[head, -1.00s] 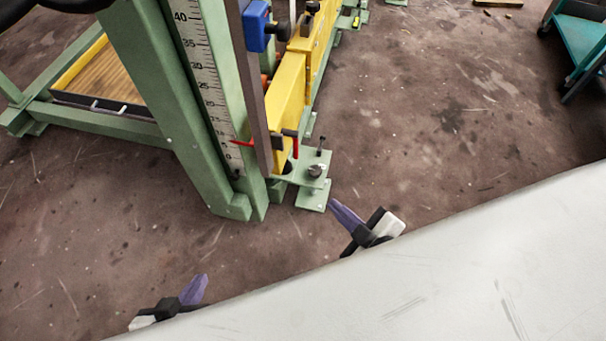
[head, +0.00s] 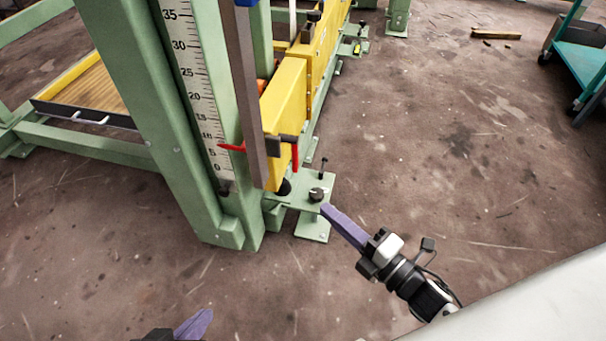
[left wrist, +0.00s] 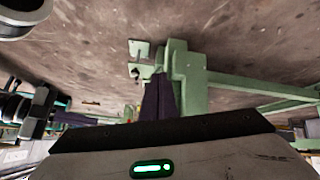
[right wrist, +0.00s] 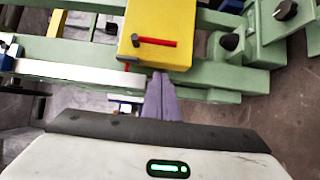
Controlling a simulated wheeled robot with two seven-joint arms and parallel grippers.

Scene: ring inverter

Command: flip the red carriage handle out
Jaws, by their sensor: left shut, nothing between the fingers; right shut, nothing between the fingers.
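The red carriage handle (head: 295,156) hangs down at the near end of the yellow carriage (head: 284,112), beside the dark upright bar. In the right wrist view the handle (right wrist: 156,42) lies flat across the yellow face (right wrist: 178,20), with a dark knob at its left end. My right gripper (head: 326,210) is shut and empty, below and right of the handle and clearly apart from it. Its purple fingers (right wrist: 160,95) point toward the yellow carriage in the right wrist view. My left gripper (head: 200,320) is shut and empty at the bottom edge, far from the handle.
A green post with a white scale (head: 192,90) and a red pointer (head: 231,148) stands left of the carriage. A green foot plate (head: 313,228) with a bolt lies below the handle. A teal cart (head: 585,55) stands far right. The floor between is clear.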

